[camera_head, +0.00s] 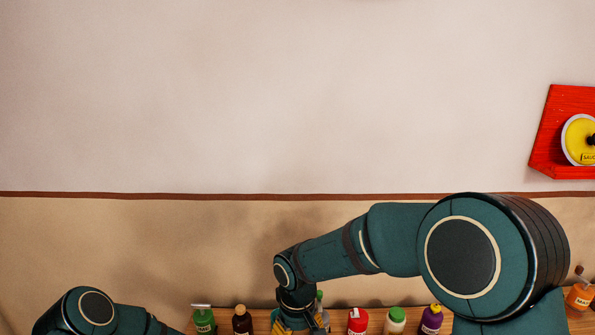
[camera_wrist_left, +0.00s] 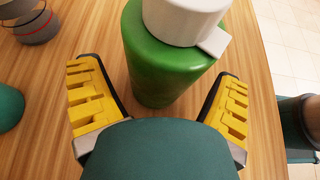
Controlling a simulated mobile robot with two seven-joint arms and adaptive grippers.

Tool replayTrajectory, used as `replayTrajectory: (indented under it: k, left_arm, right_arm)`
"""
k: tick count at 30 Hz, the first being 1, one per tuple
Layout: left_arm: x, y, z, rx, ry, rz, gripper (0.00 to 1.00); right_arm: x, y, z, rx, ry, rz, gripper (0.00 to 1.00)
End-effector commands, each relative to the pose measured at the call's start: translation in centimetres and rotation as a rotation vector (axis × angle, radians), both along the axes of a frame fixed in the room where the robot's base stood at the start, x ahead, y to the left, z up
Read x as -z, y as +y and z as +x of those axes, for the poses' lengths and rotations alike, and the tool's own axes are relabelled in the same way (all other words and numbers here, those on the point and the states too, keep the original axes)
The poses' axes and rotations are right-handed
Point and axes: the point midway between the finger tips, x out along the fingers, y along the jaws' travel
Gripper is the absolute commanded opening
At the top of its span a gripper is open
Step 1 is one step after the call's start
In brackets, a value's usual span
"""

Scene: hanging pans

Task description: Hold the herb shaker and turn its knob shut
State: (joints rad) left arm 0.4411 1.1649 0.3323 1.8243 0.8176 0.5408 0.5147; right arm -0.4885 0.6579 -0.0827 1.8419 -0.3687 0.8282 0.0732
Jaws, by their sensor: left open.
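The herb shaker seems to be the green bottle (camera_wrist_left: 165,65) with a white cap (camera_wrist_left: 185,18) that has a tab at its side. It stands upright on the wooden surface in the left wrist view. My left gripper (camera_wrist_left: 158,82) is open, one yellow finger on each side of it, with gaps to both. In the head view a green bottle with a flat white top (camera_head: 204,320) at lower left looks like the same one; my left gripper is out of frame there. My right gripper (camera_head: 281,327) shows partly at the bottom edge; its jaw opening is hidden.
A row of bottles lines the wooden shelf: a dark one (camera_head: 242,320), a red one (camera_head: 358,321), a green one with a white cap (camera_head: 396,320), a purple one (camera_head: 431,320) and an orange one (camera_head: 579,297). A red board (camera_head: 546,130) with a yellow lid hangs right.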

Motion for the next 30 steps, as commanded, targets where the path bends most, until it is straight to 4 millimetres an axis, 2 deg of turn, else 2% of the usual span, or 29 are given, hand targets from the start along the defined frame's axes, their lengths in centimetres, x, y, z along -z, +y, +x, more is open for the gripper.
replayTrajectory:
  k: [5, 12, 18, 24, 30]
  left_arm:
    - [-1.0, 1.9, 0.1, -0.003, -0.003, 0.002, 0.91]
    - [-3.4, 6.2, 0.1, -0.004, -0.003, 0.003, 0.91]
    - [-4.9, 9.1, 0.1, -0.003, -0.001, 0.002, 0.91]
    - [-5.6, 10.3, 0.0, -0.001, 0.0, 0.001, 0.91]
    - [-5.7, 10.5, 0.0, 0.0, 0.0, 0.001, 0.91]
  right_arm:
    - [0.0, 0.0, 0.0, 0.0, 0.0, 0.0, 0.69]
    - [0.0, 0.0, 0.0, 0.0, 0.0, 0.0, 0.69]
    - [0.0, 0.0, 0.0, 0.0, 0.0, 0.0, 0.69]
    - [0.0, 0.0, 0.0, 0.0, 0.0, 0.0, 0.69]
    - [0.0, 0.0, 0.0, 0.0, 0.0, 0.0, 0.69]
